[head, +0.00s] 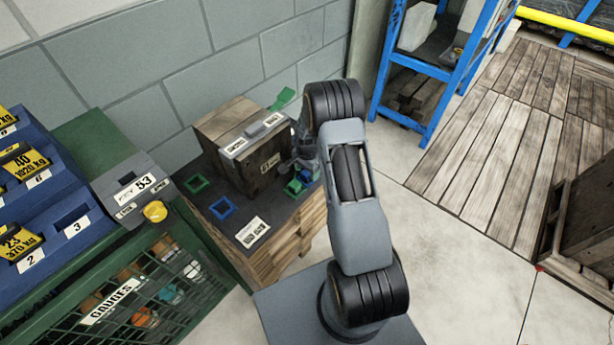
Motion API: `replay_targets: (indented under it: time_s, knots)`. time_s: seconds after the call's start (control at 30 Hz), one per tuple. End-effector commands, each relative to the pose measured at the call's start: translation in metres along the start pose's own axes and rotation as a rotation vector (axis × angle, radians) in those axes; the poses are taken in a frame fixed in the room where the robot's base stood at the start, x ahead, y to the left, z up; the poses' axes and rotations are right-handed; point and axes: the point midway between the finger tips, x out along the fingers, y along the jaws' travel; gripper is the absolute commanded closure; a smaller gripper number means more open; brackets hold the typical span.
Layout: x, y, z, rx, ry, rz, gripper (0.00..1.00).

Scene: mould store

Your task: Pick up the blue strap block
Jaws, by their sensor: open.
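A small blue block (293,187) lies on the dark top of a wooden stand (262,238), against a green piece (304,177), in front of a wooden box. It is small in the picture, and I cannot make out its exact shape. My gripper (301,164) is just above and behind these two pieces, beside the right side of the box. It is open, and its fingers are partly hidden by my arm. I cannot tell whether it touches the block. A blue square frame (222,208) lies flat further left on the same top.
The wooden box (250,155) carries a grey labelled plate (253,134). A green square frame (196,184) and a white label card (252,232) lie on the top. A green gauges cabinet (150,290) stands left, a blue rack (430,70) behind right. Wooden decking (500,150) covers the right floor.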

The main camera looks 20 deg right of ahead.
Motion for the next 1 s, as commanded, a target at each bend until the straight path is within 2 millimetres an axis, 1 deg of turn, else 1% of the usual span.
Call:
replay_targets:
  time_s: [0.03,0.1,0.2,0.47,1.0]
  knots:
    - [0.007,0.000,0.000,0.000,-0.001,0.001,0.32]
    - [0.013,0.000,0.000,0.000,0.000,0.001,0.32]
    - [0.018,0.000,0.000,0.000,0.000,0.000,0.32]
    - [0.019,0.000,0.000,0.000,0.001,-0.001,0.32]
    - [0.018,0.000,0.000,0.000,0.001,0.000,0.83]
